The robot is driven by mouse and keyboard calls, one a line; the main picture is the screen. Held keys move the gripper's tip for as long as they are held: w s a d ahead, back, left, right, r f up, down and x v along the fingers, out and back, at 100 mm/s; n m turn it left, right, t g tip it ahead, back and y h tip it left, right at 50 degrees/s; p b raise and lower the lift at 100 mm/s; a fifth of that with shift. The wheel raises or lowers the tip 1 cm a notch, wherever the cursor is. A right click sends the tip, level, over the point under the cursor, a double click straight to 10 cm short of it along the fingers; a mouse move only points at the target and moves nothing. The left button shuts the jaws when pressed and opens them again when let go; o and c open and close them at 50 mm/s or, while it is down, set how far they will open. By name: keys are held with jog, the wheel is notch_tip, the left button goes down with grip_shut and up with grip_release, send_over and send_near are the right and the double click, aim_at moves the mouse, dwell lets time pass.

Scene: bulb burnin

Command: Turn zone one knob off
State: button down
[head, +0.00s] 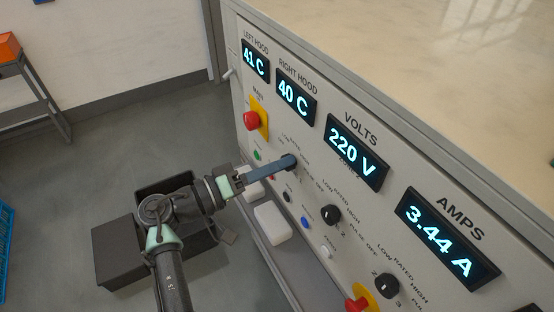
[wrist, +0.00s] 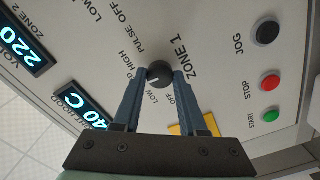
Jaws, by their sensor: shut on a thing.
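The zone one knob (wrist: 158,73) is a round black knob on the grey panel, beside the "ZONE 1" label in the wrist view. My gripper (wrist: 159,76) has its two blue fingers closed on opposite sides of it. In the head view my gripper (head: 288,162) reaches the panel from the left, and its fingers largely cover this knob. OFF, LOW, HIGH and PULSE labels ring the knob. I cannot tell surely which setting its pointer marks.
Two more black knobs (head: 330,214) (head: 387,285) sit lower right on the panel. A red mushroom button (head: 251,121) on a yellow plate is upper left. Black, red and green buttons (wrist: 269,83) lie right in the wrist view. Lit displays (head: 355,152) line the panel's top.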

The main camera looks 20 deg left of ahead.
jog(key=shift+n+p, duration=4.9)
jog(key=shift+n, duration=3.5)
jog(key=shift+c, duration=2.2)
grip_release()
jog(key=b+v, duration=0.1)
jog(key=v, duration=1.2)
